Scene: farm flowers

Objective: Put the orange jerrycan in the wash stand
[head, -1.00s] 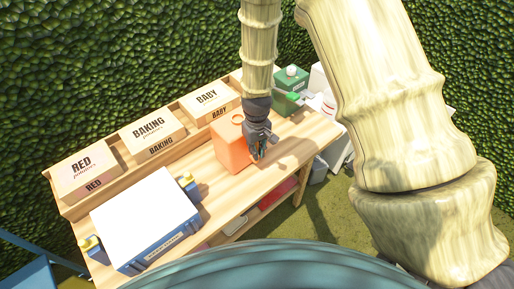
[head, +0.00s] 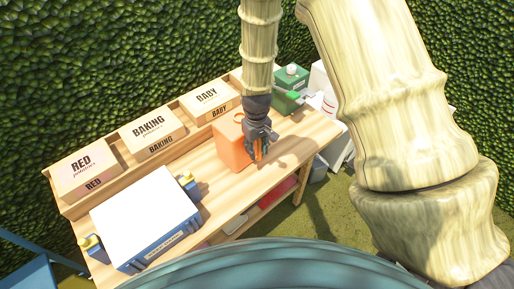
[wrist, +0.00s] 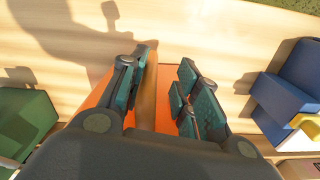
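The orange jerrycan (head: 230,152) stands upright on the wooden bench (head: 215,185), right of the middle. My gripper (head: 262,152) is at its right side, near the top, and covers part of it in the head view. In the wrist view the two fingers (wrist: 160,92) are apart, with orange jerrycan surface (wrist: 166,88) below and between them. I cannot tell whether the fingers touch it. No thing in view is clearly the wash stand.
Potato boxes marked RED (head: 88,167), BAKING (head: 150,128) and BABY (head: 212,97) line the back. A white-topped blue crate (head: 140,215) fills the left front. A green container (head: 290,82) stands at the bench's far right end. A hedge rises behind.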

